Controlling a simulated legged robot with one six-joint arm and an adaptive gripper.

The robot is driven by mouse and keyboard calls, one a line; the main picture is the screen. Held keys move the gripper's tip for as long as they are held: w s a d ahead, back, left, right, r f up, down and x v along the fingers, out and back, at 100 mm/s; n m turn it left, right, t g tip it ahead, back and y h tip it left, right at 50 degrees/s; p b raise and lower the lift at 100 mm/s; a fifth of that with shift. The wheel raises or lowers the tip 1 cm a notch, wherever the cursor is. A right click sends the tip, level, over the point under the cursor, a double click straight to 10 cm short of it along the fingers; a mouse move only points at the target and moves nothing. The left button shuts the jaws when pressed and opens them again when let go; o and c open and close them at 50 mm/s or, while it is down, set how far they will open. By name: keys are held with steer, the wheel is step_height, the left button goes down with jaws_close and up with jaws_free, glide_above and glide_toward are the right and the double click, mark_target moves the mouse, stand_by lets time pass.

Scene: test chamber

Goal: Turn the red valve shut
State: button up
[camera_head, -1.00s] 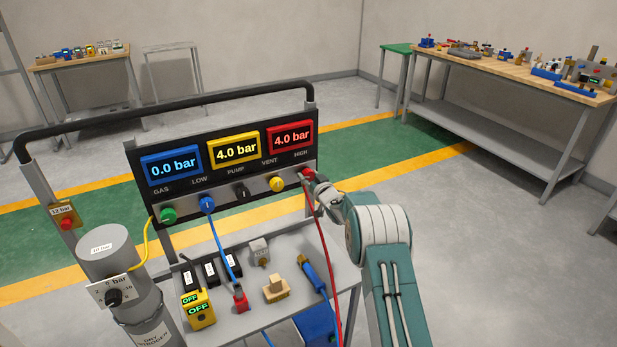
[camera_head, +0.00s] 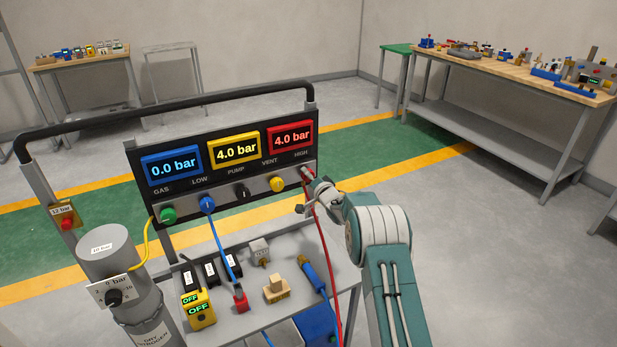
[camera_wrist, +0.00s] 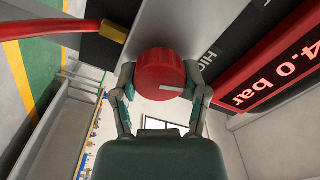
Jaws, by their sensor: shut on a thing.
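The red valve (camera_wrist: 155,68) is a round red knob with a white line on its face, set on the panel by the HIGH label. In the wrist view its line runs roughly sideways, slightly tilted, from the middle to the right. My gripper (camera_wrist: 161,82) has one finger on each side of the knob and is shut on it. In the head view my gripper (camera_head: 312,191) is at the panel's right end and largely hides the red valve. The red HIGH display (camera_head: 291,139) reads 4.0 bar.
Green (camera_head: 168,215), blue (camera_head: 207,204), black (camera_head: 242,192) and yellow (camera_head: 277,184) knobs line the panel to the left. A red hose (camera_head: 325,235) hangs beside my gripper. The cart's shelf (camera_head: 235,325) below holds several small items. Open floor lies to the right.

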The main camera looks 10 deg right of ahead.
steer(key=shift+d+f+m, duration=0.1)
steer(key=shift+f+m, duration=0.05)
steer(key=shift+m, duration=1.55)
steer(key=o, duration=1.1)
steer(key=shift+d+f, duration=0.1)
steer(key=shift+o, duration=0.2)
steer(key=v, duration=1.2)
steer(key=shift+w, duration=0.1)
